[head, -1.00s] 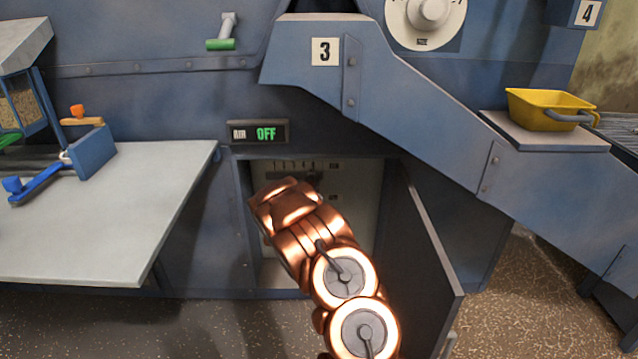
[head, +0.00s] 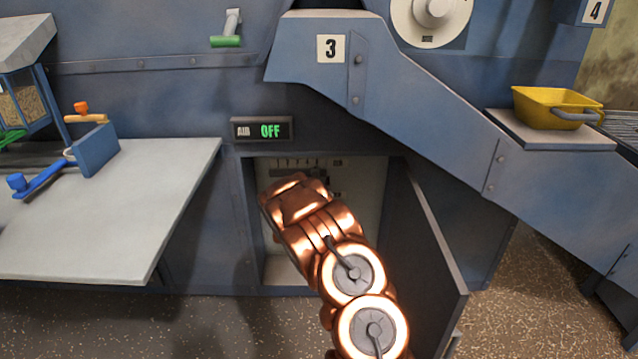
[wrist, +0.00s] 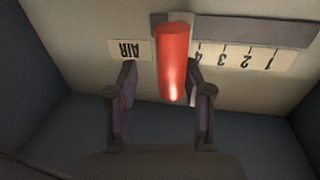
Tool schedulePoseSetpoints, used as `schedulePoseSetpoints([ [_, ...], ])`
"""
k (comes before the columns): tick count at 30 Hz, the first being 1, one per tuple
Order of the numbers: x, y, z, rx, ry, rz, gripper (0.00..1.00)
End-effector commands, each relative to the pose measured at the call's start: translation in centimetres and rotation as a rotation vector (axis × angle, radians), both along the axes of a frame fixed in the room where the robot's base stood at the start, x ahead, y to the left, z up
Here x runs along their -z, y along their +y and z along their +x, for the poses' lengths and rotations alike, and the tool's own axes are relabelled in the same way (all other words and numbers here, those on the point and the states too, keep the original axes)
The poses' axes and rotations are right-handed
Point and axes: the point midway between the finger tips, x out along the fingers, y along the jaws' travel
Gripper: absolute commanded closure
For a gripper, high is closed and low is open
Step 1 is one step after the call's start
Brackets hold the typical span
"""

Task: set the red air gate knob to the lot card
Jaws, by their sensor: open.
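The red air gate knob (wrist: 173,62) shows in the wrist view, which is upside down to the panel. It stands at the slotted bar (wrist: 250,30), between the AIR label (wrist: 130,50) and the 4 mark on the number scale (wrist: 240,58). The knob covers part of the scale beyond 4. My gripper (wrist: 163,95) is open, one finger on each side of the knob. The right finger looks very close to it; I cannot tell whether it touches. In the head view my arm hides the knob. I cannot make out a lot card.
The cabinet recess has side walls close around my gripper. Its open door (head: 430,255) stands to the right of my arm. A pale table (head: 110,215) lies left, and a yellow scoop (head: 555,108) sits at right on a ledge.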

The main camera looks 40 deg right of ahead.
Motion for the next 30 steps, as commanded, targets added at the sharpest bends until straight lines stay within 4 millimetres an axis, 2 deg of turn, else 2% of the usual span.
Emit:
schedulePoseSetpoints([
  [1,0.8,0.2,-0.1,-0.002,0.013,0.009,0.47],
  [8,0.6,1.0,-0.7,-0.001,0.012,0.005,0.47],
  [30,0.0,8.3,-6.2,0.000,0.000,0.000,0.47],
])
